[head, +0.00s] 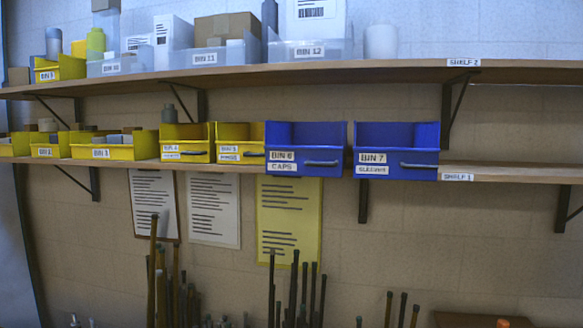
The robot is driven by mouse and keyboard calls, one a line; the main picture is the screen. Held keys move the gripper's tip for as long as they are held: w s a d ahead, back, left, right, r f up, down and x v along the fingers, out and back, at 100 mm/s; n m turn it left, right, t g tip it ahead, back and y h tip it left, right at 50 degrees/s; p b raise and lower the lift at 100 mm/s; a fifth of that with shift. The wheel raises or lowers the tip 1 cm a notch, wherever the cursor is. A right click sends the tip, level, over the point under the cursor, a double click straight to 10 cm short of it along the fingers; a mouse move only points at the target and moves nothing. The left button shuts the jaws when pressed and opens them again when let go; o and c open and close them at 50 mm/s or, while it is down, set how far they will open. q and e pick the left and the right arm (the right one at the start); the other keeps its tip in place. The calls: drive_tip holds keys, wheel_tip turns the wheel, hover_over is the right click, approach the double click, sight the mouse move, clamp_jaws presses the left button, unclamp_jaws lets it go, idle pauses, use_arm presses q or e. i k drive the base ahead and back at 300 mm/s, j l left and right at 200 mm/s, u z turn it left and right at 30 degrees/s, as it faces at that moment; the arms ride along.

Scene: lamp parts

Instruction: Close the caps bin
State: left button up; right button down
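The caps bin (300,136) is a blue open-topped bin labelled BIN 6 CAPS, on the lower shelf near the middle of the head view. It has a grey bar handle (322,163) on the right of its front. Its front face overlaps the shelf's front edge and reaches below it, so the bin appears to stick out toward me. I see its inner back wall, but the front hides its floor and any contents. Neither of my grippers is in view.
A similar blue bin (398,136), BIN 7, stands close to its right and also overlaps the shelf edge. Yellow bins (238,142) stand to its left. The lower shelf (510,172) is bare at right. The upper shelf (400,71) runs above. Upright rods (295,285) stand below.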

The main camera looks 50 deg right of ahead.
sight(310, 148)
drive_tip(key=z, duration=1.6)
